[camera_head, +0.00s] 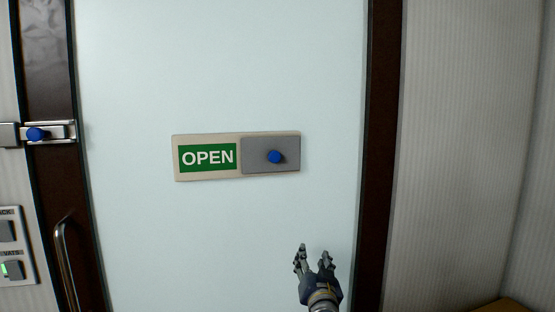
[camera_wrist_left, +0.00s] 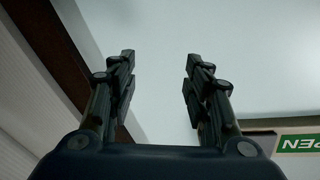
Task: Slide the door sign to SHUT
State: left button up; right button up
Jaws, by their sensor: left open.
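The door sign (camera_head: 207,181) is a beige plate fixed on the pale door (camera_head: 220,70). Its left half shows a green panel reading OPEN (camera_head: 207,157). A grey slider (camera_head: 255,165) with a blue knob (camera_head: 274,157) covers the right half, so whatever is under it is hidden. My left gripper (camera_head: 314,252) is below and to the right of the sign, apart from it, open and empty. In the left wrist view its two fingers (camera_wrist_left: 160,62) are spread, and part of the green OPEN panel (camera_wrist_left: 300,144) shows at the right edge. My right gripper is in neither view.
A bolt with a blue knob (camera_head: 36,134) sits on the dark frame at left. Below are a curved metal handle (camera_head: 66,262) and a switch panel (camera_head: 12,248). A dark frame post (camera_head: 377,150) and ribbed wall (camera_head: 450,140) stand at right. The door surface around the sign is clear.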

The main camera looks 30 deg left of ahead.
pick_arm(q)
notch_tip(320, 180, up, 10)
jog(key=s+n+y, duration=0.2)
jog(key=s+y, duration=0.1)
jog(key=n+y, duration=0.4)
jog(key=n, duration=0.1)
send_near(275, 159)
jog(key=shift+g, duration=0.4)
jog(key=p+x, duration=0.1)
jog(key=x, duration=0.1)
jog(key=r+p+x, duration=0.1)
jog(key=p+x, duration=0.1)
jog(key=shift+w+r, duration=0.1)
jog(key=shift+r, duration=0.05)
jog(key=p+x, duration=0.1)
jog(key=x, duration=0.2)
jog(key=shift+w+a+p, duration=0.25)
jog(key=shift+p, duration=0.15)
jog(key=shift+w+a, duration=0.3)
jog(key=shift+a, duration=0.05)
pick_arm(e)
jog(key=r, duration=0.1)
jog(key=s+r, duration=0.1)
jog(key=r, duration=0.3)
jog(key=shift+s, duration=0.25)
pick_arm(q)
grip_shut()
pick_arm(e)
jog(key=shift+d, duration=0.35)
